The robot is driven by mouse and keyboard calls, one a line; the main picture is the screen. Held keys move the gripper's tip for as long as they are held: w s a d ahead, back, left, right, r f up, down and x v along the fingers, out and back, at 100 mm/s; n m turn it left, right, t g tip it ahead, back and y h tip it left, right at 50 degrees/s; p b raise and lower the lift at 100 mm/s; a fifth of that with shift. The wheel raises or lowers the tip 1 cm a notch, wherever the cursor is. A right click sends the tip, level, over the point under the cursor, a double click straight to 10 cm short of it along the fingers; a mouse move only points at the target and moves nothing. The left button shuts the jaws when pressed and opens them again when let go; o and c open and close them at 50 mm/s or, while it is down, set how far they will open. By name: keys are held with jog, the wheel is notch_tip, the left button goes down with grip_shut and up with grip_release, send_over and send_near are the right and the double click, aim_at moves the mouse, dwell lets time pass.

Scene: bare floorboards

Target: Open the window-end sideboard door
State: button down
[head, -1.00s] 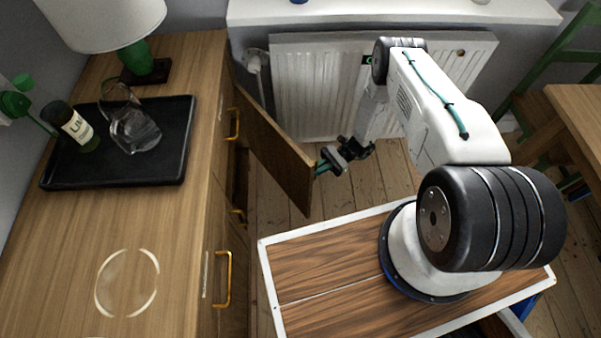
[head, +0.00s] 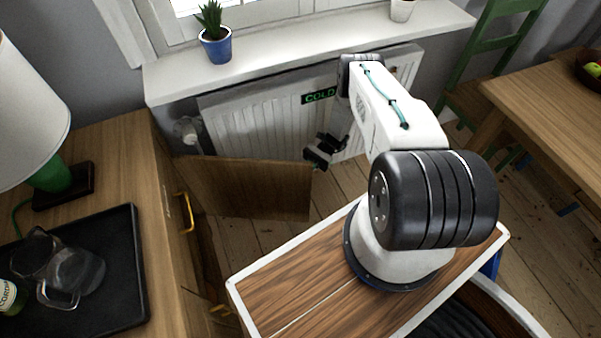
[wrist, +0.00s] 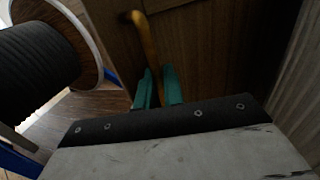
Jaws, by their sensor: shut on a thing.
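The sideboard (head: 120,165) runs along the left in the head view. Its window-end door (head: 250,188) stands wide open, swung out from the cabinet front towards the radiator side, with its inner face towards the camera. My gripper (head: 318,160) is at the door's free edge. In the wrist view my gripper's teal fingers (wrist: 158,88) are closed around the door's brass handle (wrist: 146,42), against the dark wooden door face (wrist: 215,50). The handle is hidden behind the door in the head view.
A radiator (head: 250,130) with a COLD sign stands close behind the door, under the windowsill (head: 300,45). A black tray (head: 125,260) with a glass jug (head: 75,280) and a lamp (head: 50,175) stand on the sideboard. A table (head: 550,110) and green chair (head: 480,60) are at right.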

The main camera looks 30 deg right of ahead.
jog(key=shift+s, duration=0.1)
jog(key=c, duration=1.7)
grip_release()
jog(key=shift+d, duration=0.1)
jog(key=v, duration=0.7)
jog(key=shift+d, duration=0.3)
